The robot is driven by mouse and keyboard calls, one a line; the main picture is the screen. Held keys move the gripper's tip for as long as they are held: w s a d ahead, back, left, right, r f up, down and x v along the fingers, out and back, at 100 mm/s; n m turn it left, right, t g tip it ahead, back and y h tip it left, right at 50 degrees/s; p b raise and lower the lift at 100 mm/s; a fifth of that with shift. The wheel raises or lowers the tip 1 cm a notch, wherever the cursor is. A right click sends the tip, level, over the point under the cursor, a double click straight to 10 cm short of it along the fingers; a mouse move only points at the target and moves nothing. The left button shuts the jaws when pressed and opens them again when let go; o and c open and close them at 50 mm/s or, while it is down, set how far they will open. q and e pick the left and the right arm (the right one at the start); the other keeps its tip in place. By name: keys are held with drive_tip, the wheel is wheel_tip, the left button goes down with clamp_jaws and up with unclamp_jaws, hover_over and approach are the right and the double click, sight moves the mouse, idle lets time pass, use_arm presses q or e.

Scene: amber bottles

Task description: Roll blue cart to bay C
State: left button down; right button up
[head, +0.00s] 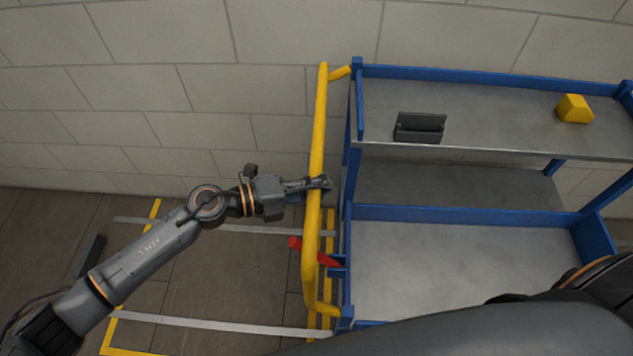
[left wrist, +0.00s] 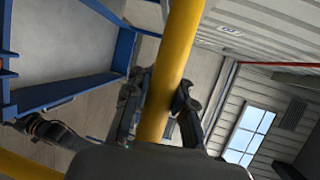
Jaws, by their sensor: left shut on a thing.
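The blue cart (head: 455,211) stands on the right of the head view, with grey shelves in a blue frame. Its yellow handle (head: 319,120) runs along its left end. My left gripper (head: 318,186) is shut on the handle near its middle; in the left wrist view the fingers (left wrist: 160,108) lie on both sides of the yellow bar (left wrist: 172,70). A red lever (head: 313,252) sits low beside the handle. Yellow and pale floor lines (head: 215,324) mark an area left of the cart. No bay letter is readable. My right gripper is not in view.
A dark open holder (head: 419,127) and a yellow block (head: 574,108) rest on the cart's top shelf. A pale block wall (head: 180,90) runs close behind the cart. A dark piece (head: 90,255) lies on the floor at left. The marked floor between looks clear.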

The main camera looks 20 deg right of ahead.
use_arm(q)
drive_tip(key=shift+w+d+r, duration=0.1)
drive_tip(key=shift+w+r, duration=0.15)
drive_tip(key=shift+r, duration=0.3)
drive_tip(key=c, duration=1.2)
unclamp_jaws()
drive_tip(key=shift+s, duration=0.1)
drive_tip(key=shift+o, duration=0.5)
drive_tip(key=shift+s+f, duration=0.1)
drive_tip(key=shift+f, duration=0.15)
drive_tip(key=shift+a, duration=0.2)
drive_tip(key=a+r, duration=0.2)
drive_tip(key=a, duration=0.9)
drive_tip(key=shift+s+a, duration=0.3)
drive_tip(key=shift+a, duration=0.05)
